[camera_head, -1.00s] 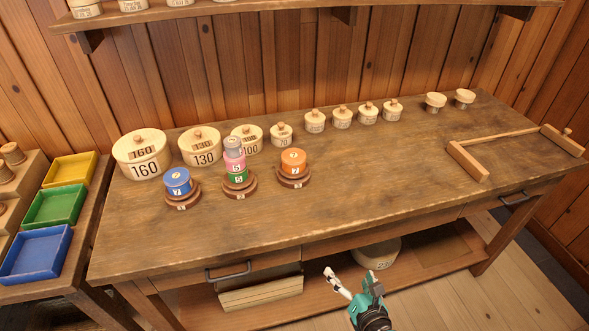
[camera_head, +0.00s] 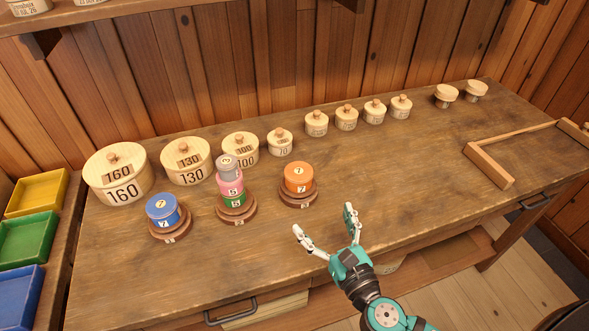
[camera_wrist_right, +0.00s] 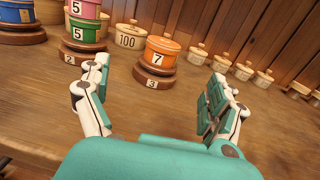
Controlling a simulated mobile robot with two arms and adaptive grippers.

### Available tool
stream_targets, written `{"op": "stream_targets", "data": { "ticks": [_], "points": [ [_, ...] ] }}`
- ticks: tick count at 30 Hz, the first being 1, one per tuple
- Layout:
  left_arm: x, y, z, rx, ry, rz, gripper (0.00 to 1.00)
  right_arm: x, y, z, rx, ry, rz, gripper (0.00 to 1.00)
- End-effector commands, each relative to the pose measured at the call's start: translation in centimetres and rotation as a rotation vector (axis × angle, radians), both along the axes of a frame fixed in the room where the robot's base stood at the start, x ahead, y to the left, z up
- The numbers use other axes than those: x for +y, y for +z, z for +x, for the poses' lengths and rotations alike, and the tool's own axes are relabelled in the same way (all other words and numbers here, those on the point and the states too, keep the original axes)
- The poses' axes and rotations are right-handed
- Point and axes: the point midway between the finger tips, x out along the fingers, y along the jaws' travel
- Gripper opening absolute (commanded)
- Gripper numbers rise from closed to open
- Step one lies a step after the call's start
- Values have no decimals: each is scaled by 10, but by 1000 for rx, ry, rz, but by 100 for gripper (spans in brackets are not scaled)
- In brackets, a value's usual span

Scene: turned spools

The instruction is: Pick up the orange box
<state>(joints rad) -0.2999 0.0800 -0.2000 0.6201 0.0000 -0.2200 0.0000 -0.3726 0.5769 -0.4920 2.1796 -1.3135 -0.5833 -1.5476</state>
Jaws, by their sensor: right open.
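The orange box (camera_head: 298,177) is a short round spool marked 7. It sits upright on a dark wooden stand (camera_head: 298,197) on the workbench. In the right wrist view the orange box (camera_wrist_right: 160,54) shows ahead, between the fingers in the picture but beyond their tips. My right gripper (camera_head: 325,222) is open and empty, over the front part of the bench, in front of and slightly right of the orange box. In the right wrist view the right gripper (camera_wrist_right: 158,85) shows both fingers spread. My left gripper is not in view.
Left of the orange box, a stack of grey, pink and green spools (camera_head: 230,183) and a blue spool (camera_head: 163,209) sit on similar stands. Lidded round boxes (camera_head: 186,161) line the back. A wooden frame (camera_head: 489,166) lies at right. The bench middle is clear.

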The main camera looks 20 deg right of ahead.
Motion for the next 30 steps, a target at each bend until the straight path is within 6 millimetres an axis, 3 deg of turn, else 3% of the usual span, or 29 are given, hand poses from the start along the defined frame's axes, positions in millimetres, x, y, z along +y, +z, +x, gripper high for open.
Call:
{"op": "stream_targets", "data": {
  "ticks": [12,22,30],
  "points": [
    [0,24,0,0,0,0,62,9,4,89,-2,-1,2,93],
    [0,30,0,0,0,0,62,10,5,117,-1,-1,2,93],
    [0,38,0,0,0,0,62,10,7,154,0,-2,4,93]
  ]
}}
